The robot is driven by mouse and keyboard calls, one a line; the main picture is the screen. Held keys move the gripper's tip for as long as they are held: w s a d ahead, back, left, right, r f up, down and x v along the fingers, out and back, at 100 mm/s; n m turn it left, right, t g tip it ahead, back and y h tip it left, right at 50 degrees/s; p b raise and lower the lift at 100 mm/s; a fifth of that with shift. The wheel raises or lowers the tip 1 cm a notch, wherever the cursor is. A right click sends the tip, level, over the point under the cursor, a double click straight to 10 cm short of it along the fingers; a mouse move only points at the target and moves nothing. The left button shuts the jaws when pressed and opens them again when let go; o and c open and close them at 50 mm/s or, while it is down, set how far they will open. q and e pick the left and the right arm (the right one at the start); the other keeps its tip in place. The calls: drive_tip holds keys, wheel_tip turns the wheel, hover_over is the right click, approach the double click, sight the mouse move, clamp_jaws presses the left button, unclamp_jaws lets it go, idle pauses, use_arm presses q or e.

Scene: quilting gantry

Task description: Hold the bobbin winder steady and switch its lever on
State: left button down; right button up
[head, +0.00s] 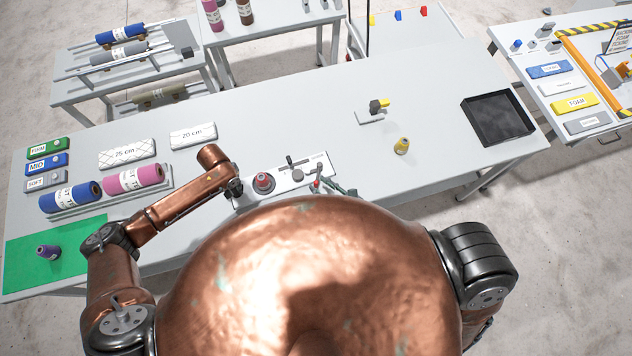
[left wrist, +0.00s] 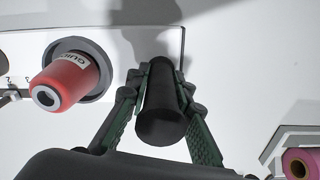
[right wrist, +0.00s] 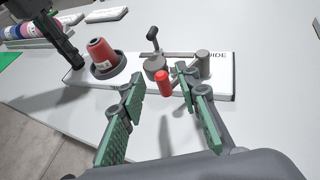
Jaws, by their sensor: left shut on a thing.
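The bobbin winder has a long white base (head: 315,162) near the front edge of the table. It carries a red spool (head: 264,182) in a dark cup. A lever with a red handle (right wrist: 163,82) stands on the base in the right wrist view. My left gripper (head: 235,188) is shut on a black cylindrical grip (left wrist: 160,118) at the base's end by the spool. My right gripper (right wrist: 160,88) is open, and the red handle shows between its fingertips; I cannot tell whether they touch it. In the head view my body hides much of the right gripper.
Blue and pink fabric rolls (head: 133,180) lie on a rack at left. The table behind the winder is mostly clear.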

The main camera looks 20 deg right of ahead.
use_arm(q)
drive_tip(key=shift+s+d+f, duration=0.1)
drive_tip(key=shift+s+f, duration=0.2)
drive_tip(key=shift+s, duration=0.05)
use_arm(e)
drive_tip(key=v, duration=0.9)
use_arm(q)
drive_tip(key=c, duration=2.1)
unclamp_jaws()
drive_tip(key=o, duration=0.5)
drive_tip(key=shift+w+r, duration=0.15)
drive_tip(key=shift+w, duration=0.1)
use_arm(e)
drive_tip(key=shift+w, duration=0.1)
use_arm(q)
drive_tip(key=shift+r, duration=0.1)
